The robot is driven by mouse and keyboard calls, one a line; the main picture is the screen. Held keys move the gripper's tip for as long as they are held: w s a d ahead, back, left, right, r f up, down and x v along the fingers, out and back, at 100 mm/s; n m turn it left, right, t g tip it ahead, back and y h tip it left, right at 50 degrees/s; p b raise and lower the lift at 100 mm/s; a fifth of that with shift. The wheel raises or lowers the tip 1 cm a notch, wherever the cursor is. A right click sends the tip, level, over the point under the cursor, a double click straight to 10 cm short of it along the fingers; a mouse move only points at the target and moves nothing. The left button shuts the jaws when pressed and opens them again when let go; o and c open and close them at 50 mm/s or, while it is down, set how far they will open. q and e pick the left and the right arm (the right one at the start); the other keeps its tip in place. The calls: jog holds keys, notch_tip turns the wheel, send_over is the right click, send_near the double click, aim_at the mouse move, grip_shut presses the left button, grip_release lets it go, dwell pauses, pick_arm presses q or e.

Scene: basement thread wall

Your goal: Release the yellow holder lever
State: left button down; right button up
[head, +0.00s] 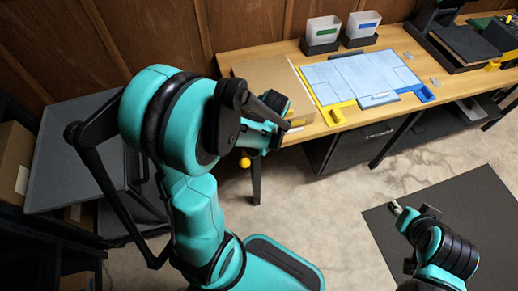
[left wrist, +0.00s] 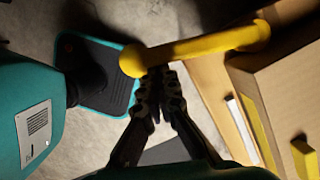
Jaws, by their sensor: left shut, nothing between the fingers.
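The yellow holder lever (left wrist: 195,50) is a thick bar with rounded ends, crossing the upper middle of the left wrist view. Its left end is over the dark and teal base, and its right end is near a cardboard box. A yellow knob (head: 245,162) shows below my left arm in the head view, by the table's front edge. My left gripper (left wrist: 160,78) is shut and empty, its fingertips just below the bar near its left end. Touching or apart, I cannot tell. My right gripper (head: 401,209) is low at the right, over the dark floor mat; its fingers are too small to judge.
The wooden table (head: 450,87) carries a cardboard box (head: 272,74), a pale blue board (head: 345,80) with yellow and blue corner pieces, and two white bins (head: 322,30). A grey cabinet (head: 60,150) stands at the left.

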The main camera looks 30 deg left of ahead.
aim_at(242, 158)
pick_arm(q)
jog(key=s+a+m, duration=0.2)
jog(key=shift+a+m+t, duration=0.2)
jog(key=shift+m+t, duration=0.1)
jog(key=shift+m, duration=0.1)
jog(key=shift+s+a+m+t, duration=0.15)
jog(key=shift+s+a+m, duration=0.2)
jog(key=shift+a+m, duration=0.45)
jog(key=shift+s+a+m+t, duration=0.15)
jog(key=shift+s+a+m, duration=0.25)
jog(key=shift+a, duration=0.6)
jog(key=shift+w, duration=0.1)
pick_arm(e)
jog(key=shift+f, duration=0.1)
pick_arm(q)
jog(key=d, duration=0.2)
jog(key=d+r, duration=0.1)
jog(key=d, duration=0.1)
jog(key=shift+d, duration=0.15)
jog(key=p+v, duration=0.4)
jog(key=v, duration=0.5)
jog(key=shift+p, duration=0.35)
pick_arm(e)
jog(key=r, duration=0.1)
jog(key=s+d+r, duration=0.1)
jog(key=r, duration=0.2)
jog(key=shift+s+d+r, duration=0.15)
jog(key=shift+d+r, duration=0.2)
jog(key=shift+r, duration=0.05)
